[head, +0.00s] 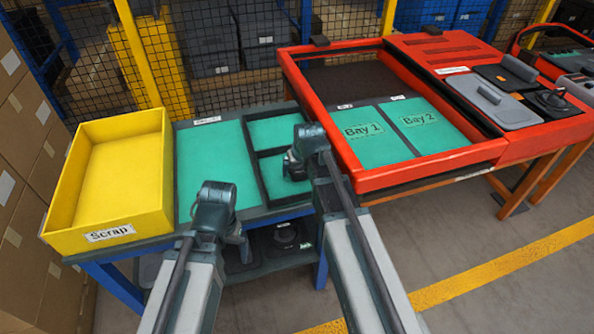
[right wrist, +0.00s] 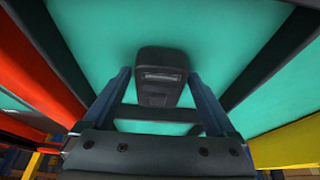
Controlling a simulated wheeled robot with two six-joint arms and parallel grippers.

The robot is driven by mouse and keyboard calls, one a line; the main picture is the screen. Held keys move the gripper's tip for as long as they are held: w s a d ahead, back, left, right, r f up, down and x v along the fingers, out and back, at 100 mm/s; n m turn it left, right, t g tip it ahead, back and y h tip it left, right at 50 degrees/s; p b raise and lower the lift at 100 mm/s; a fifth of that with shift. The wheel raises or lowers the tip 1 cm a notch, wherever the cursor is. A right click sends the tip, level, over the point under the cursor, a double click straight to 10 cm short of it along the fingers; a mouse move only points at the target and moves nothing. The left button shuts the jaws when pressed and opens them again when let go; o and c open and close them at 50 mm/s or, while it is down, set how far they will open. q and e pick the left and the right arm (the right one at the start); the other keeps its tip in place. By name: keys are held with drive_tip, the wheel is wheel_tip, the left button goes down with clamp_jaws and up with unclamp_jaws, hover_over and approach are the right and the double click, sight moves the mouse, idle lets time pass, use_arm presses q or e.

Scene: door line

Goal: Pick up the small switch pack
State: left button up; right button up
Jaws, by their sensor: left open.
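A small dark grey block with a pale slot, which looks like the small switch pack (right wrist: 160,78), rests on a green surface in the right wrist view. My right gripper (right wrist: 161,78) has its blue fingers on either side of it, with green showing in the gaps.
A yellow Scrap bin (head: 128,160) stands on the table's left, beside a large green panel (head: 218,165). A red bench (head: 440,165) with green Bay 1 (head: 362,138) and Bay 2 (head: 425,128) is close on the right. Grey lids (head: 492,102) lie farther right.

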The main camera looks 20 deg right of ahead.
sight(298, 168)
drive_tip(key=c, duration=1.2)
wheel_tip(298, 168, up, 18)
drive_tip(key=p, duration=1.7)
drive_tip(key=shift+f, duration=0.2)
